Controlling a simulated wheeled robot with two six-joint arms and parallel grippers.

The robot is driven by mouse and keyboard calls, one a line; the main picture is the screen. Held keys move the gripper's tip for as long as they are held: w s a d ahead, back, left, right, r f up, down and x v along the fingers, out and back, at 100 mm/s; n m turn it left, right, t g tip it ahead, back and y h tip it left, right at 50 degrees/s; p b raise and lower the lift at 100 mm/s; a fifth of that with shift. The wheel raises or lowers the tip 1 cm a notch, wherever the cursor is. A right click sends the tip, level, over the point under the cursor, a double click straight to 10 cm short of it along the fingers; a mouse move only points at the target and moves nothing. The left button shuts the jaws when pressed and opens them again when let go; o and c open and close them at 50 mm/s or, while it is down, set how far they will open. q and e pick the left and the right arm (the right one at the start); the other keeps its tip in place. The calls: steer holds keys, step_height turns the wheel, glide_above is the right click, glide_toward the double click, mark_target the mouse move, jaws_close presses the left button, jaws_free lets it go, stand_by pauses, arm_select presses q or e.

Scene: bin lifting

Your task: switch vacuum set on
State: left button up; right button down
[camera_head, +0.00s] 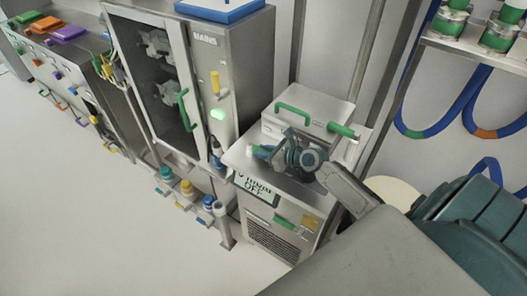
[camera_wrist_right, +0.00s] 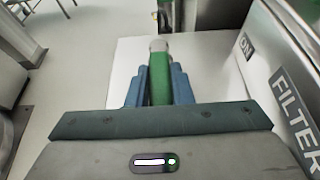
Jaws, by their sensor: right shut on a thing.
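The vacuum set (camera_head: 272,236) is a steel cabinet right of centre in the head view, with a sign on its front edge (camera_head: 256,188) reading "OFF" on its lower line. My right gripper (camera_head: 283,153) is over its top plate, its wrist partly covering that plate. In the right wrist view, the blue fingers of my right gripper (camera_wrist_right: 159,88) are shut on a green lever (camera_wrist_right: 160,75) with a pale metal end. The plate lies beneath it. Labels "ON" (camera_wrist_right: 246,46) and "FILTER" (camera_wrist_right: 297,107) show at the right. My left gripper is out of view.
Behind the gripper is a steel box with a green handle (camera_head: 292,113) and a green side grip (camera_head: 341,130). A tall glass-doored cabinet (camera_head: 245,70) stands left. Bottles with coloured caps (camera_head: 186,190) stand low in front. Open floor (camera_head: 80,220) lies left.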

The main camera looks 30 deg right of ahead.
steer(key=shift+w+d+f+n+g+y+b, duration=0.15)
steer(key=shift+d+f+n+g+y+b, duration=0.25)
steer(key=shift+b, duration=0.65)
steer(key=shift+w+d+r+n+g+y+b, duration=0.1)
steer(key=shift+n+g+y+b, duration=0.35)
steer(key=shift+b, duration=0.6)
steer(key=shift+w+r+n+y+b, duration=0.1)
steer(key=shift+r+n+y+b, duration=0.05)
steer(key=shift+n+y+b, duration=0.35)
steer(key=shift+r, duration=0.1)
steer(key=c, duration=1.3)
jaws_free()
